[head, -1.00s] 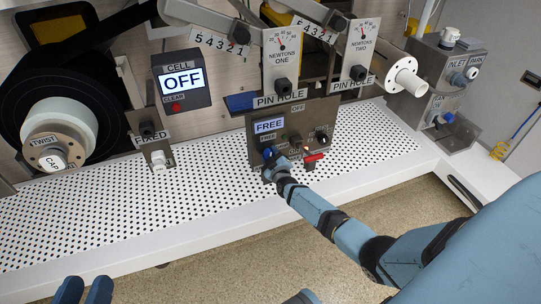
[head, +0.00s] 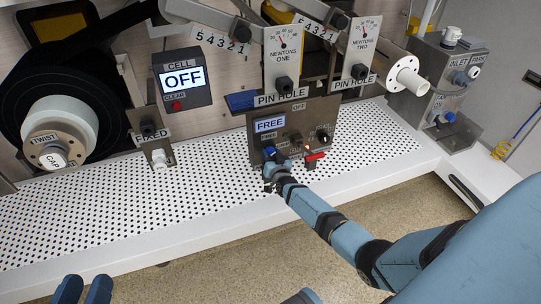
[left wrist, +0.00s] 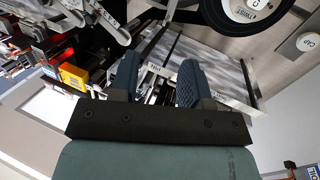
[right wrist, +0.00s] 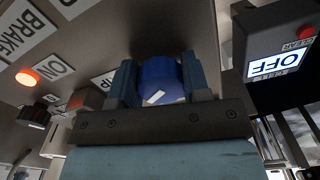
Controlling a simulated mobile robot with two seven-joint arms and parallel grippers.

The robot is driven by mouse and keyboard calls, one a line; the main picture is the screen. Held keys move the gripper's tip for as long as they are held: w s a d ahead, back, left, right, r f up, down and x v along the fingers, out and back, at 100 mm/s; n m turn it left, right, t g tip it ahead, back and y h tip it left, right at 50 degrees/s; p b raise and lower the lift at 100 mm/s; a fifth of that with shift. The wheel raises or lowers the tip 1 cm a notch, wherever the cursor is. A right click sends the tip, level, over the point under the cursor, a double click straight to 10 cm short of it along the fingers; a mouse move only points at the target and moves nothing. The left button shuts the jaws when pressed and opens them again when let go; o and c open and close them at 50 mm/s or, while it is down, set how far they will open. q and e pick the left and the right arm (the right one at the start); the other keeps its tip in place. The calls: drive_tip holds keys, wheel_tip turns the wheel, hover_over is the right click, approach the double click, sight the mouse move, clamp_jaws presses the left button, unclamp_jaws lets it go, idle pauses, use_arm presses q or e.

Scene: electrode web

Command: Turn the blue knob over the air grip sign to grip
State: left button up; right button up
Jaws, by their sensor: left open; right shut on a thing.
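The blue knob (right wrist: 160,82) sits on the grey control panel (head: 325,115). In the right wrist view it lies between the fingers of my right gripper (right wrist: 158,88), which is shut on it; a white mark shows on its face. In the head view the knob (head: 269,153) shows just beyond my right gripper (head: 271,164), which hides part of the panel's lower left. The panel's display (head: 270,125) reads FREE. My left gripper (head: 83,290) is open and empty at the bottom left; it also shows in the left wrist view (left wrist: 158,80).
A red switch (head: 315,157) and a black knob (head: 323,136) are on the same panel. The cell display (head: 182,78) reads OFF. Another blue knob (head: 449,117) is on a box at the right. The perforated white table (head: 100,225) is clear at the left.

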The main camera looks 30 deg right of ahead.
drive_tip(key=m, duration=0.3)
drive_tip(key=shift+a, duration=0.1)
drive_tip(key=shift+m+b, duration=0.45)
drive_tip(key=shift+m, duration=0.65)
use_arm(q)
drive_tip(key=shift+w+a+r+m, duration=0.15)
drive_tip(key=shift+w+m, duration=0.15)
drive_tip(key=shift+w, duration=0.05)
use_arm(e)
drive_tip(key=shift+m, duration=0.5)
use_arm(q)
drive_tip(key=shift+r, duration=0.1)
use_arm(e)
drive_tip(key=o, duration=0.9)
drive_tip(key=shift+o, duration=0.2)
